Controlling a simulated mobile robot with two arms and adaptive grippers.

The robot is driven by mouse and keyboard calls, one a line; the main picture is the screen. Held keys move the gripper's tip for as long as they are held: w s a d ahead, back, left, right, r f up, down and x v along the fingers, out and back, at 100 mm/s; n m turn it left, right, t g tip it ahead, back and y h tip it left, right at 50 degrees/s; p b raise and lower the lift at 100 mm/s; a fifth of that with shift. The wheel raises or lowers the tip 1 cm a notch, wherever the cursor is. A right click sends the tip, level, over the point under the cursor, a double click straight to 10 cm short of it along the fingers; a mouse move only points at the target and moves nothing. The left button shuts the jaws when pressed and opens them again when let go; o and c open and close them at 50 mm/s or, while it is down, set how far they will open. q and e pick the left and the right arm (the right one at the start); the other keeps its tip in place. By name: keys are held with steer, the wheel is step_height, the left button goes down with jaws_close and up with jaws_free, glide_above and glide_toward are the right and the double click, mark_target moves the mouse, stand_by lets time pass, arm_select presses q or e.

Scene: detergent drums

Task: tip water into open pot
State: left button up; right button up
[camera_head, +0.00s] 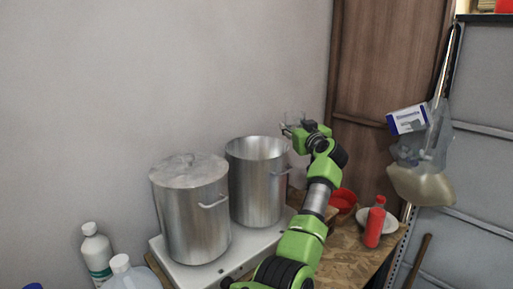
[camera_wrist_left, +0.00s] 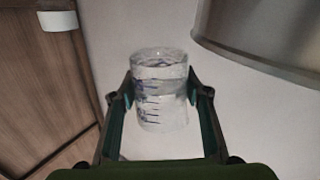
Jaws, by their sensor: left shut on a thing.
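The open pot (camera_head: 257,182) is a tall steel pot with no lid, standing on the white hob at the middle of the head view. Its curved steel side also shows at the upper right of the left wrist view (camera_wrist_left: 262,45). My left gripper (camera_head: 295,124) is beside and above the pot's right rim. In the wrist view the left gripper (camera_wrist_left: 163,100) is shut on a clear beaker (camera_wrist_left: 160,92) with blue markings. The beaker looks upright and holds clear liquid. In the head view it is small and faint. My right gripper is not in view.
A lidded steel pot (camera_head: 191,207) stands left of the open pot on the white hob (camera_head: 215,264). White bottles (camera_head: 96,252) are at the lower left. A red bottle (camera_head: 375,223), a white plate (camera_head: 390,222) and a red bowl (camera_head: 343,199) are on the wooden table at right.

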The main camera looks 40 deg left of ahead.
arm_select(q)
steer(key=shift+s+r+n, duration=0.15)
steer(key=shift+s+n, duration=0.3)
steer(key=shift+n, duration=0.15)
steer(key=shift+s+r+n, duration=0.15)
steer(key=shift+s+n, duration=0.05)
steer(key=shift+n, duration=0.1)
steer(key=shift+s+a+r+n, duration=0.4)
steer(key=shift+s+a+n, duration=0.15)
steer(key=shift+n, duration=0.65)
steer(key=shift+s+a+f+n, duration=0.15)
steer(key=shift+s+n, duration=0.1)
steer(key=shift+n, duration=0.6)
steer(key=shift+s+a+r+n, duration=0.1)
steer(key=shift+s+n, duration=0.15)
steer(key=shift+n, duration=0.65)
steer(key=shift+s+a+f+n, duration=0.15)
steer(key=shift+s+n, duration=0.1)
steer(key=shift+n, duration=0.6)
steer(key=shift+f+n, duration=0.35)
steer(key=shift+n, duration=0.65)
steer(key=shift+s+a+r+n, duration=0.1)
steer(key=shift+r+n, duration=0.05)
steer(key=shift+n, duration=0.15)
steer(key=shift+r+n, duration=0.3)
steer(key=shift+n, duration=0.2)
